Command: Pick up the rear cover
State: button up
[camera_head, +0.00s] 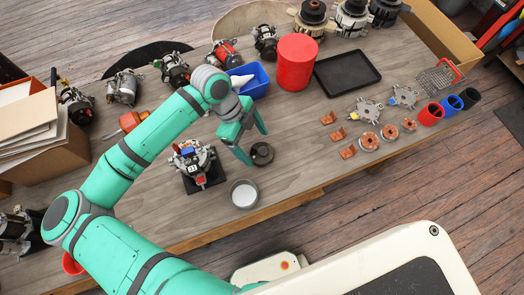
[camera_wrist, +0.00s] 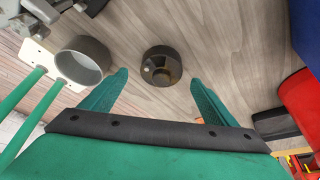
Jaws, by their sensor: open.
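A small dark round cap with a hole and a recess in its top, which looks like the rear cover (camera_head: 263,154), lies on the wooden table. In the wrist view the rear cover (camera_wrist: 161,58) is ahead of the space between the fingertips, with bare table around it. My gripper (camera_head: 257,148) is open and empty, its green fingers pointing down close to the cover. In the wrist view my gripper (camera_wrist: 158,77) shows both fingers spread wider than the cover. I see no contact, and the exact height above the table is hard to tell.
A grey round cup (camera_head: 244,195) stands near the cover, at the table's front. An alternator assembly (camera_head: 194,162) on a dark base is to the left. A blue bin (camera_head: 250,80) and red cylinder (camera_head: 296,62) stand behind. Bare table lies right of the cover.

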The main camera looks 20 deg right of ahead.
aim_at(261, 150)
jog(key=shift+d+x, duration=0.15)
jog(key=shift+x, duration=0.95)
jog(key=shift+d+x, duration=0.15)
jog(key=shift+x, duration=0.95)
jog(key=shift+s+d+f, duration=0.15)
jog(key=shift+s+f, duration=0.05)
jog(key=shift+f, duration=0.2)
jog(key=c, duration=1.1)
notch_tip(261, 150, up, 18)
